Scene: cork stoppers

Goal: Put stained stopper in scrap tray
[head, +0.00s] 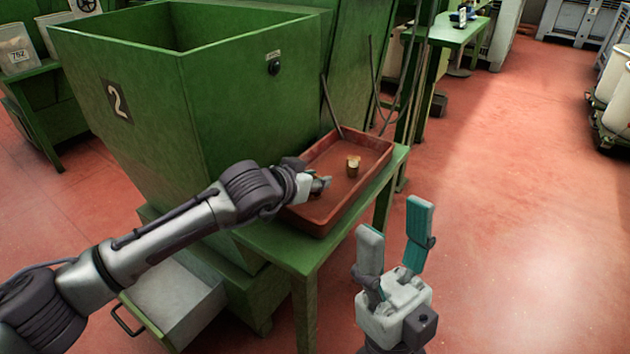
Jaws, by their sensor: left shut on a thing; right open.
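A reddish-brown tray (378,150) sits on a small green table beside the green hopper. One cork stopper (353,167) stands in it, brown with a paler top; I cannot tell from here whether it is the stained one. My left gripper (321,184) reaches over the tray's left part and is shut on a small brown thing, likely a cork stopper, mostly hidden by the fingers. My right gripper (396,240) is open and empty, fingers pointing up, in front of the table and away from the tray.
The large green hopper (150,95) marked 2 stands left of the tray. A pale open drawer (178,298) juts out below it, under my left arm. A thin dark rod leans at the tray's back edge. The red floor (530,220) to the right is clear.

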